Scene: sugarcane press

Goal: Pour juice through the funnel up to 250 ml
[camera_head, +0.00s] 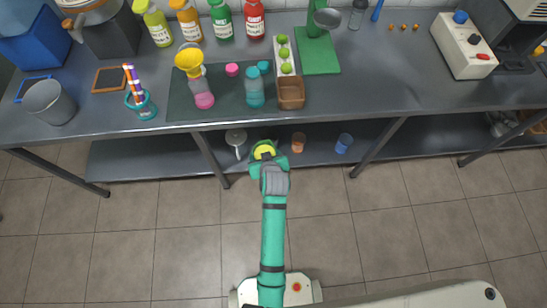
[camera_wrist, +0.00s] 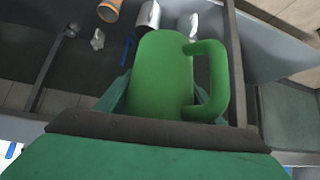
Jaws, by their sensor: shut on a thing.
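My gripper (camera_head: 268,160) is shut on a green jug with a side handle (camera_wrist: 163,75). In the head view the jug (camera_head: 264,150) shows from above with yellow inside, in front of the table's front edge. A yellow funnel (camera_head: 189,60) sits at the top of a clear bottle with pink contents (camera_head: 204,97), on a dark mat to the upper left of my gripper. A bottle with blue contents (camera_head: 254,92) stands to its right, apart from the jug. The liquid levels and bottle marks are too small to read.
The dark table (camera_head: 380,90) has a lower shelf (camera_head: 120,160) with several cups. A brown box (camera_head: 291,93) and a white tray of green items stand right of the blue bottle. A teal holder with sticks (camera_head: 141,107) stands left of the mat. Several coloured bottles line the back.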

